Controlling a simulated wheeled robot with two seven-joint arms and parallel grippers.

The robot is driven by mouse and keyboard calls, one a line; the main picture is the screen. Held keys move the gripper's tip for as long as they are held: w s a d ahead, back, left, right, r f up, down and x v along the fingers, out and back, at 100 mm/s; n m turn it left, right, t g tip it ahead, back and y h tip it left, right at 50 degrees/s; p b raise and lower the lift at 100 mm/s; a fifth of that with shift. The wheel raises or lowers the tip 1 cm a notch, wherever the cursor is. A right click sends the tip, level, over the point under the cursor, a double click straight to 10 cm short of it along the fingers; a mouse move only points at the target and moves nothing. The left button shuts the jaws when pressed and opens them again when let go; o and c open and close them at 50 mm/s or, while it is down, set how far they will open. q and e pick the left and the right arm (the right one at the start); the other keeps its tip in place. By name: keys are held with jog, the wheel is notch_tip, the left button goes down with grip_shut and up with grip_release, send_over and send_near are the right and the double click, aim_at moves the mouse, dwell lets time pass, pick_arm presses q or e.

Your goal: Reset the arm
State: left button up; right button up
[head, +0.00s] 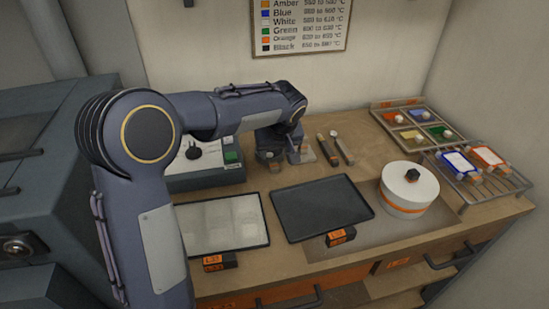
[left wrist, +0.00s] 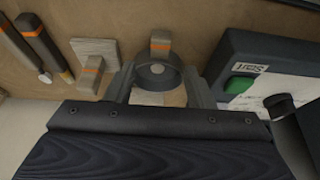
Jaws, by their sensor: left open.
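My left arm reaches in from the left across the head view. Its gripper (head: 283,159) is over the back of the wooden bench, beside the grey control box. In the left wrist view the open left gripper (left wrist: 158,85) has a finger on each side of a round dark cup-like piece (left wrist: 155,72) with an orange-banded handle. I cannot tell whether the fingers touch it. My right gripper is in neither view.
The control box (head: 205,172) with a green button stands left of the gripper. Two brushes (head: 343,148) lie to its right. In front are a pale panel (head: 226,224), a dark tray (head: 318,207) and a white round pot (head: 409,185). A paint tray (head: 415,128) and rack (head: 501,186) stand right.

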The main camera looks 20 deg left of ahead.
pick_arm(q)
jog(key=s+a+r+m+h, duration=0.1)
jog(key=s+r+m+h, duration=0.2)
jog(key=s, duration=1.3)
jog(key=s+d+f+m+h, duration=0.1)
jog(key=s+d, duration=0.1)
jog(key=s, duration=0.3)
jog(key=s+d+f+m+t+h, duration=0.1)
jog(key=s, duration=0.4)
jog(key=s+d+f+t+h, duration=0.1)
jog(key=s+d, duration=0.1)
jog(key=s, duration=0.3)
jog(key=shift+s+d+m+h, duration=0.25)
jog(key=shift+d+m+h, duration=0.05)
jog(key=shift+m, duration=0.1)
jog(key=shift+a, duration=0.15)
